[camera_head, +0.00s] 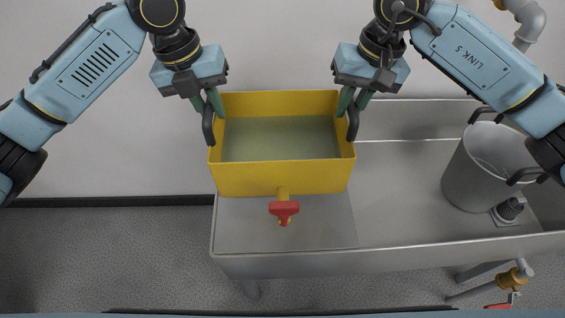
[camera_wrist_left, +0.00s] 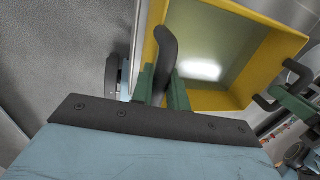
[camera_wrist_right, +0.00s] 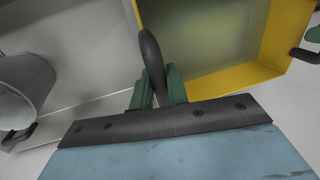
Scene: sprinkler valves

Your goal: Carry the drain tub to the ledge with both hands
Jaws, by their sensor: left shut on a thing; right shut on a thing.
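The yellow drain tub (camera_head: 235,179) is in the middle of the head view, with a brass tap and red handle (camera_head: 284,208) on its front wall. It looks level, with murky liquid inside. My left gripper (camera_head: 207,106) is shut on its dark left handle (camera_head: 207,128), also seen in the left wrist view (camera_wrist_left: 165,45). My right gripper (camera_head: 354,103) is shut on its dark right handle (camera_head: 353,126), also seen in the right wrist view (camera_wrist_right: 151,55). The flat steel ledge (camera_head: 320,226) shows below and in front of the tub. I cannot tell whether they touch.
A steel sink basin (camera_head: 400,200) lies right of the ledge. A grey bucket (camera_head: 470,180) with dark handles stands in it, near a dark drain strainer (camera_head: 509,209). A pale wall is behind. Pipes with a brass valve (camera_head: 512,279) are at the lower right.

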